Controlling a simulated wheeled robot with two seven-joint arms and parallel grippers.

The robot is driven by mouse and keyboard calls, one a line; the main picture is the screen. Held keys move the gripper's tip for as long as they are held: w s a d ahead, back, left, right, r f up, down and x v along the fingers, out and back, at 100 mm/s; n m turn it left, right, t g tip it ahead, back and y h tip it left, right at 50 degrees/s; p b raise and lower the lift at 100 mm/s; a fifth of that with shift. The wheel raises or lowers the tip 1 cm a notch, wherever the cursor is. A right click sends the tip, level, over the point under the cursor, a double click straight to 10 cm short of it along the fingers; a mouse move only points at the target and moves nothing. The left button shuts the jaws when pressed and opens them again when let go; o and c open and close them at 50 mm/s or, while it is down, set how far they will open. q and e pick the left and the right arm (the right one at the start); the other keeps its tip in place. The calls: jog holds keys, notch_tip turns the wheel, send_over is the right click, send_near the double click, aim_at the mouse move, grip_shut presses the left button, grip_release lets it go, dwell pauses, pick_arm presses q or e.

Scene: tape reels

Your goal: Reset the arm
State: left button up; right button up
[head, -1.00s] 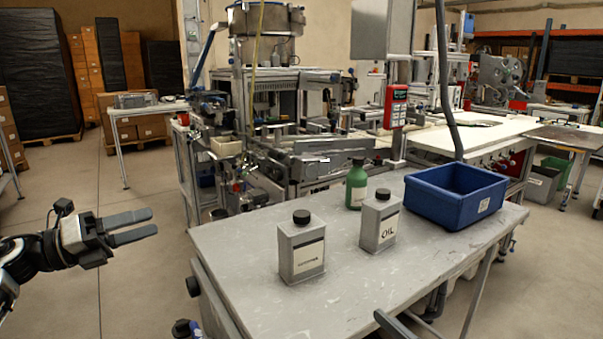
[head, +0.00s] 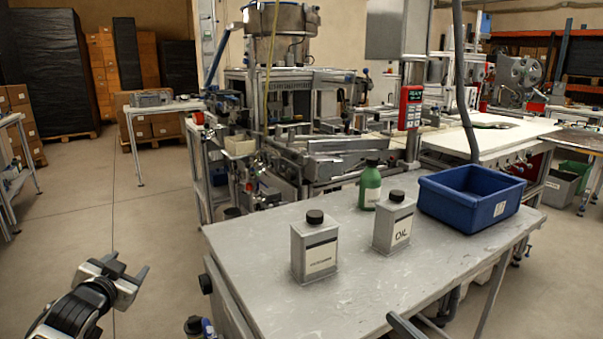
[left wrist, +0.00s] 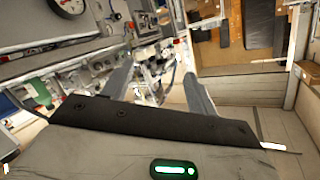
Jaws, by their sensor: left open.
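My left gripper (head: 127,265) is at the lower left of the head view, over the floor and left of the grey table (head: 375,290). Its two grey fingers are apart with nothing between them. The left wrist view also shows the open fingers (left wrist: 157,85), with floor and machinery beyond them. It touches nothing that I can see.
The table holds two grey cans (head: 314,250) (head: 393,225), a green bottle (head: 370,188) and a blue bin (head: 470,200). Machinery (head: 310,120) stands behind it. Open floor (head: 130,210) lies to the left.

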pick_arm(q)
jog(key=s+d+f+g+h, duration=0.2)
jog(key=s+d+f+h, duration=0.2)
jog(key=s+d+f, duration=1.1)
jog(key=s+d+n+g+h, duration=0.1)
jog(key=s+d+n+g, duration=0.1)
jog(key=s+d, duration=0.9)
jog(key=s, duration=0.4)
jog(key=shift+s+d+f+g+h+p, duration=0.2)
jog(key=shift+s+g+h+p, duration=0.1)
jog(key=shift+h+p, duration=0.1)
pick_arm(e)
jog(key=s+d+f+m+g+h, duration=0.2)
jog(key=s+f, duration=0.3)
jog(key=f, duration=0.5)
jog(key=s+d+f+m+g+h, duration=0.1)
jog(key=s+d+f+g+h, duration=0.2)
jog(key=s+f, duration=0.3)
notch_tip(320, 180, down, 4)
jog(key=shift+d+f+m+h, duration=0.15)
jog(key=shift+d+m+h, duration=0.2)
jog(key=shift+d, duration=0.3)
